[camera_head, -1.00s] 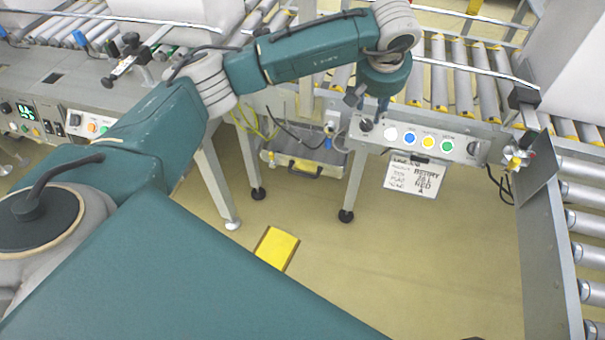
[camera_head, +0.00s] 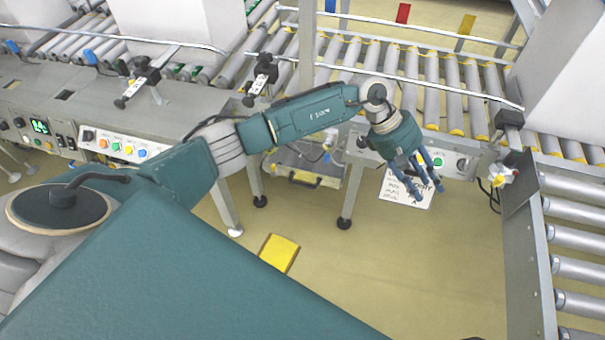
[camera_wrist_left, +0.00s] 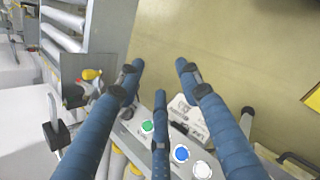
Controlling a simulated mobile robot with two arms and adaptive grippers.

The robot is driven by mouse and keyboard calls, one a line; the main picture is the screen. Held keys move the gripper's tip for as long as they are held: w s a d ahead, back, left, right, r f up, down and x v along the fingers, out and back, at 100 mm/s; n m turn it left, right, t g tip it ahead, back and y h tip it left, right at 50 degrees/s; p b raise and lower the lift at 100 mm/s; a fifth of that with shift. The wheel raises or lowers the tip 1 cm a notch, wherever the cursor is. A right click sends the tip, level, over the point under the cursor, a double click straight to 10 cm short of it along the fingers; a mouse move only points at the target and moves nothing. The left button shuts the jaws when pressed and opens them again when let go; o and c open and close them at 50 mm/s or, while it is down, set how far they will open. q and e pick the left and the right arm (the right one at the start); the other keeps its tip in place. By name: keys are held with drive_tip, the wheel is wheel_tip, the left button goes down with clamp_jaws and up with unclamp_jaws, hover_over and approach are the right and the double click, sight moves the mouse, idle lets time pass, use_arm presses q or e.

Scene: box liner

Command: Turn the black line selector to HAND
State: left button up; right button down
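A grey control panel (camera_head: 450,174) on the right conveyor's front has a black knob (camera_head: 361,142) at its left end and a dark knob (camera_head: 462,163) at its right end. I cannot tell which is the line selector, and no HAND marking is readable. My left gripper (camera_head: 426,194) hangs in front of the panel, its blue fingers spread and empty, hiding some buttons. In the left wrist view the open fingers (camera_wrist_left: 160,85) are above the green button (camera_wrist_left: 147,126) and blue button (camera_wrist_left: 181,153). My right gripper is not in view.
A white sign (camera_head: 399,194) hangs below the panel, partly behind the fingers. A yellow-red device (camera_head: 500,175) and grey plate (camera_head: 520,205) stand right of it. Another control panel (camera_head: 115,146) is at the left. A yellow block (camera_head: 279,252) lies on open floor.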

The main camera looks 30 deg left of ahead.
use_arm(q)
drive_tip(key=d+r+n+t+h+p, duration=0.1)
drive_tip(key=d+r+n+h+p, duration=0.25)
drive_tip(key=n, duration=0.45)
drive_tip(key=a+f+n+t+y+p, duration=0.2)
drive_tip(key=a+f+n+t+p, duration=0.4)
drive_tip(key=n, duration=0.8)
drive_tip(key=a+f+n+t+y+p, duration=0.3)
drive_tip(key=a+f+n, duration=0.35)
drive_tip(key=n, duration=0.65)
drive_tip(key=s+a+f+n+g+y+p, duration=0.1)
drive_tip(key=s+a+f+n, duration=0.4)
drive_tip(key=s, duration=0.5)
drive_tip(key=s+a+f+n+g+y+p, duration=0.2)
drive_tip(key=s+a+f+n+y+p, duration=0.2)
drive_tip(key=s+f+n, duration=0.5)
wheel_tip(320, 180, down, 2)
drive_tip(key=s+a, duration=0.2)
drive_tip(key=shift+s+f+g, duration=0.15)
drive_tip(key=shift+s+g, duration=0.15)
drive_tip(key=shift+a, duration=0.1)
